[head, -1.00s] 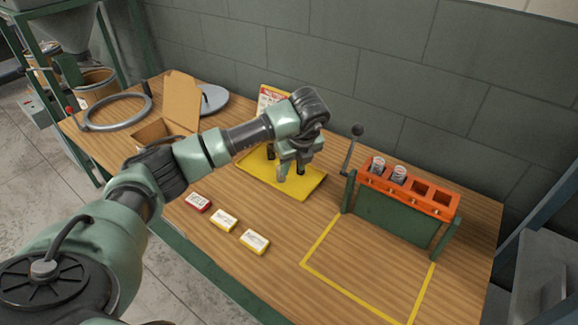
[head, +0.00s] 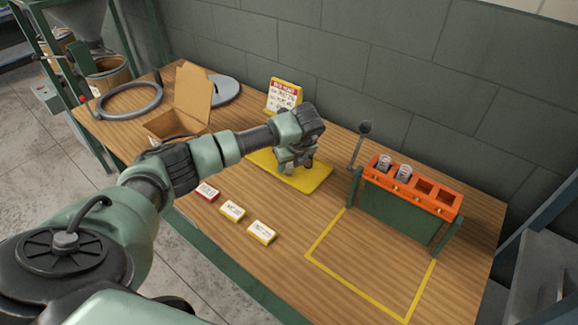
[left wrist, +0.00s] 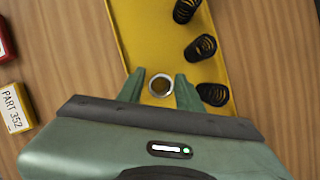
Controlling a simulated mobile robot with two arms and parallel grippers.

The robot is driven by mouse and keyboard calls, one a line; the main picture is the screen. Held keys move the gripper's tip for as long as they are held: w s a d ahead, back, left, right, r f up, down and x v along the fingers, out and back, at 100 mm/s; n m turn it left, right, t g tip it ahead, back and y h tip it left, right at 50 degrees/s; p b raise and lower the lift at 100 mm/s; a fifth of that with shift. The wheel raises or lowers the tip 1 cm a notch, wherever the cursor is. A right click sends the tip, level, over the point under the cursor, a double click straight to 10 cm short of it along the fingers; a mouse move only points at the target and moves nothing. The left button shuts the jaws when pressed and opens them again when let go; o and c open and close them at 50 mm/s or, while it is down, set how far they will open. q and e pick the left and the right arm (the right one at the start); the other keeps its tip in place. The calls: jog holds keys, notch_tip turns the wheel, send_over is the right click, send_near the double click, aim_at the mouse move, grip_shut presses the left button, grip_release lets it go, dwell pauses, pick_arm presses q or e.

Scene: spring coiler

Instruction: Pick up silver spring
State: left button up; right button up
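The silver spring (left wrist: 160,85) stands on the yellow tray (left wrist: 140,30) in the left wrist view, seen from above as a bright ring. My left gripper (left wrist: 159,88) is open, with one finger on each side of the spring and a small gap at both sides. In the head view my left gripper (head: 291,168) is low over the yellow tray (head: 318,180) and hides the silver spring. Black springs (left wrist: 200,47) lie on the tray to the right of the fingers. My right gripper is not in view.
An orange rack (head: 432,200) on green legs holds two silvery coils (head: 404,171). Small part boxes (head: 233,211) lie in front of the tray. A sign (head: 284,96) stands behind it, and an open cardboard box (head: 192,95) is to the left. The yellow-outlined table area (head: 370,265) is clear.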

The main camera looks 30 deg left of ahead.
pick_arm(q)
grip_shut()
